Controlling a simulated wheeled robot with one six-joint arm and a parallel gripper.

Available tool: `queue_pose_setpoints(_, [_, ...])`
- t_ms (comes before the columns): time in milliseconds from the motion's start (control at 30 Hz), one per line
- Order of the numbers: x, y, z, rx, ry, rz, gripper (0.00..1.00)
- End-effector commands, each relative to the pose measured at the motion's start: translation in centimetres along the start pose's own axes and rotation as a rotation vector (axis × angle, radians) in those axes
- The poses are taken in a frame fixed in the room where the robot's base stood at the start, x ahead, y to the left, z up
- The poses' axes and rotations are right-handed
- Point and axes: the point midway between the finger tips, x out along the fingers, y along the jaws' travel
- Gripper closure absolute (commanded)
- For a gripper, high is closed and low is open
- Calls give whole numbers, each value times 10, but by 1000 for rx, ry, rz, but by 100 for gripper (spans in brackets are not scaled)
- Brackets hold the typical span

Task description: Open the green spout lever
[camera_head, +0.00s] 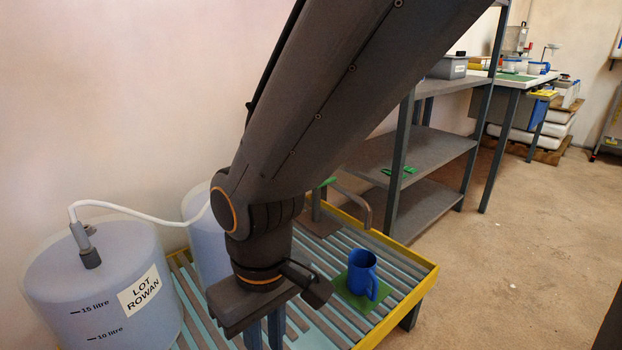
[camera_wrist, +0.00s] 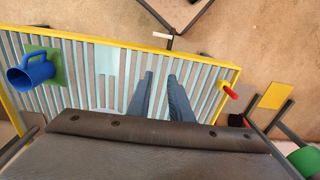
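A small green piece (camera_head: 328,182), which may be the green spout lever, shows beside a grey bent spout pipe (camera_head: 358,204) at the back of the slatted bench. My arm hides part of that area, so its position is unclear. In the wrist view I cannot identify the green lever. My gripper (camera_wrist: 160,76) is open and empty, its two blue fingers apart above the slats. In the head view my gripper (camera_head: 264,336) points down at the bottom edge, its fingertips cut off, in front of the spout and left of the mug.
A blue mug (camera_head: 362,272) stands on a green pad (camera_head: 342,291) on the yellow-rimmed bench (camera_head: 425,275). A large container (camera_head: 100,295) labelled LOT ROWAN stands left, with a white hose. The wrist view shows a red handle (camera_wrist: 230,91) and a green round thing (camera_wrist: 305,160).

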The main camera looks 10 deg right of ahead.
Motion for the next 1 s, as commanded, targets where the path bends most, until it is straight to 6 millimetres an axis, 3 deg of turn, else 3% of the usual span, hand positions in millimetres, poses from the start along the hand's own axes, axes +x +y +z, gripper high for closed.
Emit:
queue_pose_setpoints(33, [0, 0, 0, 0, 0, 0, 90])
queue_pose_setpoints(100, [0, 0, 0, 0, 0, 0, 100])
queue_pose_setpoints(1000, [0, 0, 0, 0, 0, 0, 100])
